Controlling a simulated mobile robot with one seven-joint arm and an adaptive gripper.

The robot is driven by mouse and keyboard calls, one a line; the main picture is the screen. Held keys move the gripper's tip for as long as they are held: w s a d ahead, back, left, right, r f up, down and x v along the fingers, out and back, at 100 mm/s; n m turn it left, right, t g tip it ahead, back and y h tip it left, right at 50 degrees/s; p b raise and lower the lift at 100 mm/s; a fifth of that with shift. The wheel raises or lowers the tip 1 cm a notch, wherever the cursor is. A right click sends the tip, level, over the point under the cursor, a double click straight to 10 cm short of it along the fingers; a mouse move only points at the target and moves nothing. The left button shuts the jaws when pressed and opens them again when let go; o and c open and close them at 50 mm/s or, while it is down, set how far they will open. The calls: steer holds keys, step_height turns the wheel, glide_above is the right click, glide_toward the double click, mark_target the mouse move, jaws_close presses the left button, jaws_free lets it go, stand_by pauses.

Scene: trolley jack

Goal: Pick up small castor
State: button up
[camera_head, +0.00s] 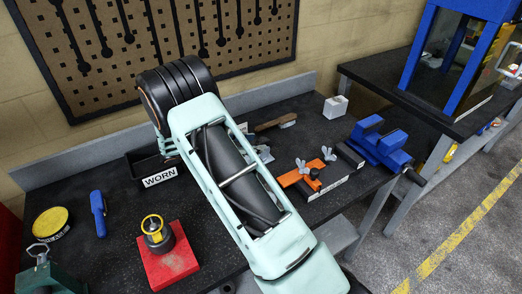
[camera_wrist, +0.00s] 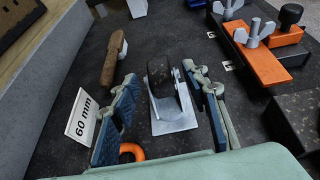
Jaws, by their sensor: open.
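A small castor with a dark wheel (camera_wrist: 160,77) and a pale metal plate (camera_wrist: 176,119) lies on the dark bench top in the wrist view. My gripper (camera_wrist: 160,74) is open, with one blue-padded finger to the left of the castor and the other to its right. The castor is between the fingers; the right finger is close to the wheel, and I cannot tell whether they touch. In the head view my arm covers most of the gripper and the castor.
A wooden-handled tool (camera_wrist: 114,58) lies beyond the left finger, near a "60 mm" label (camera_wrist: 82,115) and an orange ring (camera_wrist: 131,151). An orange clamp fixture (camera_head: 300,180) and blue vise (camera_head: 380,145) stand right. A "WORN" bin (camera_head: 146,168) is left of my arm.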

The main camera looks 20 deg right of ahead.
mark_target(259, 142)
steer(key=p+x, duration=0.1)
steer(key=x, duration=0.3)
steer(key=shift+w+d+f, duration=0.1)
steer(key=shift+d+f, duration=0.05)
steer(key=shift+f, duration=0.05)
steer(key=shift+r, duration=0.1)
jaws_close()
